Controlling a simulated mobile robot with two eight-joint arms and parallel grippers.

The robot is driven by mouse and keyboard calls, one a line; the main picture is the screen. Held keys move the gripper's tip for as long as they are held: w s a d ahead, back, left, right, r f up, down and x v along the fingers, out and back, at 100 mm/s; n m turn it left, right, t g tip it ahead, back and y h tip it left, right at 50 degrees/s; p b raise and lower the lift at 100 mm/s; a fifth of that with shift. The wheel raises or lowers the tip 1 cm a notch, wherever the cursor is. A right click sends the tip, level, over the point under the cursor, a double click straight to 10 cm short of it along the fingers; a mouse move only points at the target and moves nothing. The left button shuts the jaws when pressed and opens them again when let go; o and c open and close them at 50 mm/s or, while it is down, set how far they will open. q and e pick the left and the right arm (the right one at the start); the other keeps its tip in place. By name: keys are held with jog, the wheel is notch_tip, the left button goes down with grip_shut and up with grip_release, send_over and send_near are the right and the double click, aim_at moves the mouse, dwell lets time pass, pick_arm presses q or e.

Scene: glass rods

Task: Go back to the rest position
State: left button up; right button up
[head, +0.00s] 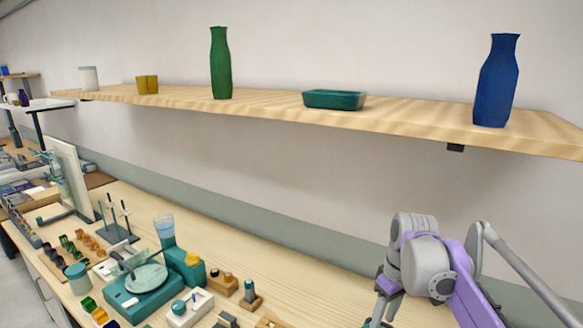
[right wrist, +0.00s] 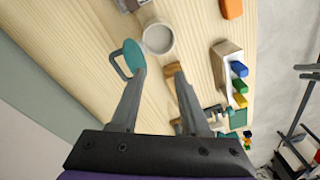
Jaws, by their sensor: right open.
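My right gripper (right wrist: 158,82) is open in the right wrist view, its two grey fingers spread over the wooden bench with nothing held between them. A teal, handled piece (right wrist: 133,52) lies by the left fingertip, and a small tan wooden piece (right wrist: 173,69) shows by the right fingertip; I cannot tell whether either touches. In the head view my right arm (head: 430,265), grey and purple, is folded at the lower right, with its gripper mostly cut off below. My left gripper is not in view.
A pale cup (right wrist: 158,38) and a holder with coloured blocks (right wrist: 226,68) stand on the bench. A shelf (head: 420,115) above carries a green vase (head: 220,65), a teal dish (head: 334,100) and a blue vase (head: 496,82). The bench's left part is crowded; a strip by the wall is clear.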

jog(key=s+a+f+m+t, duration=0.1)
jog(key=s+f+m+t, duration=0.2)
jog(key=s+f, duration=0.3)
jog(key=s+a+f+m+t+h, duration=0.1)
jog(key=s+f+m+t, duration=0.2)
jog(key=s+f, duration=0.4)
jog(key=s, duration=0.5)
jog(key=shift+a+f, duration=0.15)
